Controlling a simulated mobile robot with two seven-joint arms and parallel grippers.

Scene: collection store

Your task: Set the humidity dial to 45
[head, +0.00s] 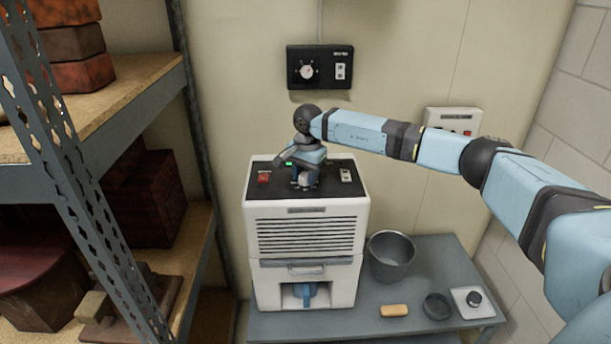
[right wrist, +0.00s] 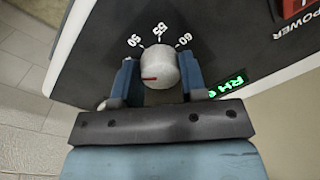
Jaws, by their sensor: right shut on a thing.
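The humidity dial is a round grey knob (right wrist: 161,66) with a red pointer line, on the black top of a white louvred machine (head: 306,235). In the right wrist view the labels 50, 55 and 60 show around the knob. The red line points left, past the 50 side; any label there is hidden by a finger. A green display (right wrist: 227,84) beside the dial starts with RH; its number is cut off. My right gripper (head: 303,184) is over the dial, its blue fingers (right wrist: 128,80) shut on the knob from both sides. My left gripper is out of view.
A red power switch (head: 264,178) sits left of the dial. A black wall panel (head: 319,77) with another dial hangs above. On the grey table (head: 385,292) stand a bucket (head: 391,255), a tan block (head: 394,311) and a dark dish (head: 437,306). Metal shelving (head: 95,165) blocks the left side.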

